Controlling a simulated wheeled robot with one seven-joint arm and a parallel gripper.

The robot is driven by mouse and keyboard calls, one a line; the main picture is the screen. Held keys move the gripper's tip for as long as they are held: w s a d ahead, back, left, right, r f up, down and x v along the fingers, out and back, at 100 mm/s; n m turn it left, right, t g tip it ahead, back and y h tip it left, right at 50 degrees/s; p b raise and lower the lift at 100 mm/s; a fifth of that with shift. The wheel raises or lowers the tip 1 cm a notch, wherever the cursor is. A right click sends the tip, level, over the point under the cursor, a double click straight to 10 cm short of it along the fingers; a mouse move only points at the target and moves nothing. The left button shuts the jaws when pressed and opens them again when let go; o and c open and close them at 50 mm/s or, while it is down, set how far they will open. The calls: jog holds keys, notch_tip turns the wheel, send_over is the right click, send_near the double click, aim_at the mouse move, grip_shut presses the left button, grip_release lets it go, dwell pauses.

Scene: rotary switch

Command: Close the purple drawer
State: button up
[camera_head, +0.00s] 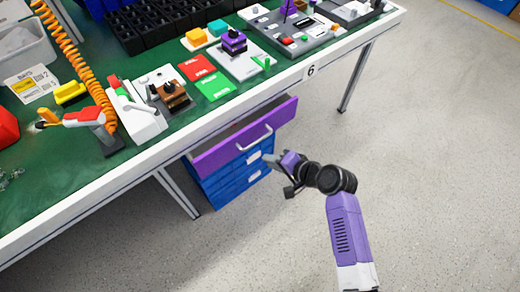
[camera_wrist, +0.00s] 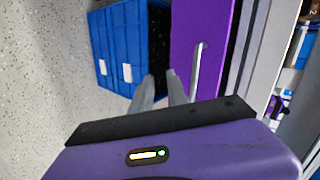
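The purple drawer (camera_head: 222,150) is pulled out from under the workbench, at the top of a blue drawer cabinet (camera_head: 225,188). Its pale bar handle (camera_head: 256,138) is on the purple front. In the wrist view the purple front (camera_wrist: 203,30) is ahead, and its handle (camera_wrist: 197,75) is just right of the fingers. My gripper (camera_head: 270,159) is in front of the cabinet, a little below the handle. In the wrist view my gripper (camera_wrist: 160,78) has a gap between its two fingers and nothing is seen in it. I cannot tell whether it touches the drawer.
The workbench (camera_head: 170,142) with its white edge runs above the drawer and carries tools, trays and switch parts. A table leg (camera_head: 178,192) stands left of the cabinet, and another (camera_head: 355,78) stands further right. The speckled floor (camera_head: 430,190) to the right is clear.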

jog(key=s+a+f+n+h+b, duration=0.25)
jog(key=f+b, duration=0.25)
jog(key=f, duration=0.5)
jog(key=n+t+h+b, duration=0.8)
jog(key=n+t+b, duration=0.45)
jog(key=n, duration=0.65)
send_near(258, 140)
jog(key=x, duration=0.2)
jog(key=shift+g, duration=0.35)
jog(key=shift+b+x, duration=0.5)
jog(key=shift+x, duration=3.45)
grip_shut()
jog(key=shift+f, duration=0.1)
